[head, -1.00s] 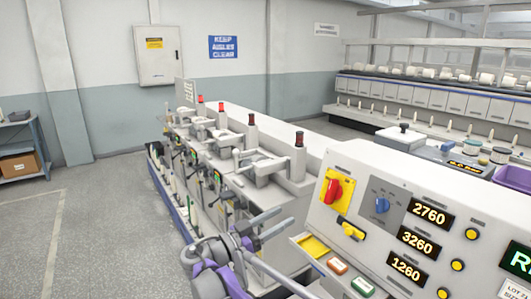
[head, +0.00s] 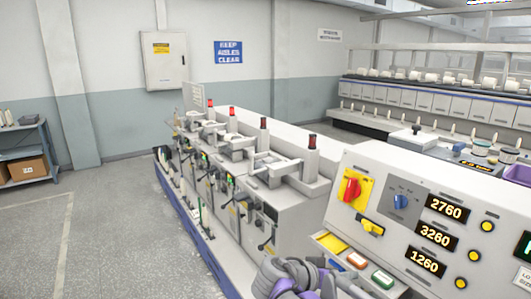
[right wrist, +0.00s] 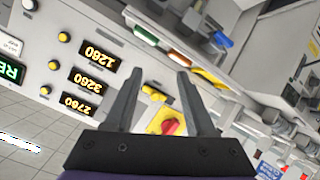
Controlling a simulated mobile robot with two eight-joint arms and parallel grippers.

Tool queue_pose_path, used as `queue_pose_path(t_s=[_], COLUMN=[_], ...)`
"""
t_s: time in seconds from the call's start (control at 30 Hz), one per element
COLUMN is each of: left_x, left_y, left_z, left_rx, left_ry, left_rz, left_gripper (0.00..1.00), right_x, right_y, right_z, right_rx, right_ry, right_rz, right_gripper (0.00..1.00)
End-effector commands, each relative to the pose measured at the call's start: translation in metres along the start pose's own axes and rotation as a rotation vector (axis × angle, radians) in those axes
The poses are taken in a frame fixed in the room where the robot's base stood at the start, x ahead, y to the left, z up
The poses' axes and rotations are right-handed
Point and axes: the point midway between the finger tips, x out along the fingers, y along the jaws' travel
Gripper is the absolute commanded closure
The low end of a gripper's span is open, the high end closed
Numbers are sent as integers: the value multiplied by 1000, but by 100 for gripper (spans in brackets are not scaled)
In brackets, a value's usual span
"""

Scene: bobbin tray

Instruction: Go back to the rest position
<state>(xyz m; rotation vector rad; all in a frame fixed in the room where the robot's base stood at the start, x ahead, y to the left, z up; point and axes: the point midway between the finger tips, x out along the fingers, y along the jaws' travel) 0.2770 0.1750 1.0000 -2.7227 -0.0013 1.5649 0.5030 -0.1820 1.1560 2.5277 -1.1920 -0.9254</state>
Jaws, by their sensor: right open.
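My right gripper (right wrist: 158,80) is open, with two dark fingers spread apart and nothing between them in the right wrist view. Behind the fingers is the tilted control panel (right wrist: 105,75), which appears upside down with its number displays and red switch. In the head view my right wrist, grey and purple, shows only at the bottom edge, in front of the panel's lower left corner. Most of that gripper is cut off or hidden there. My left gripper is in neither view.
The white control panel (head: 408,180) stands close at the right. A row of winding machines (head: 250,180) with red-topped lamps runs away from it. A long bobbin rack (head: 440,98) is at the back right. Grey floor (head: 115,225) at the left is clear, before a shelf (head: 22,152).

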Motion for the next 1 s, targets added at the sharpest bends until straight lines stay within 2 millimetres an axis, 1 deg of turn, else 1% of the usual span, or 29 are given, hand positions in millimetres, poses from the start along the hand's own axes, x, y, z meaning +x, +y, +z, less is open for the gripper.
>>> queue_pose_path(t_s=[0.03, 0.07, 0.1, 0.17, 0.2, 0.27, 0.3, 0.4, 0.5, 0.6, 0.7, 1.0], left_x=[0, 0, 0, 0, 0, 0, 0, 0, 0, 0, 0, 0], left_y=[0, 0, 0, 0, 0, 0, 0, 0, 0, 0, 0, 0], left_z=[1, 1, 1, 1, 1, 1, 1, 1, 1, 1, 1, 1], left_rx=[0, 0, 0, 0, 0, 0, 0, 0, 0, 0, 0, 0], left_ry=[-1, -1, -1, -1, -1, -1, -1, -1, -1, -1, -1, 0], left_rz=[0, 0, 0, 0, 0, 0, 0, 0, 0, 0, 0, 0], left_gripper=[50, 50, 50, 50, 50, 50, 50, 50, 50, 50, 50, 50], right_x=[7, 10, 11, 11, 9, 4, 0, -14, -26, -34, -39, -40], right_y=[20, 28, 38, 51, 58, 66, 71, 76, 77, 76, 74, 73], right_z=[25, 40, 60, 91, 112, 142, 161, 203, 234, 252, 261, 263], right_rx=[-45, -76, -112, -160, -186, -217, -231, -250, -250, -244, -239, -238], right_ry=[-72, -115, -168, -236, -273, -319, -341, -366, -359, -341, -326, -320], right_rz=[-44, -78, -129, -213, -272, -365, -428, -575, -693, -771, -813, -828], right_gripper=[45, 45, 45, 45, 45, 45, 45, 45, 45, 45, 45, 45])
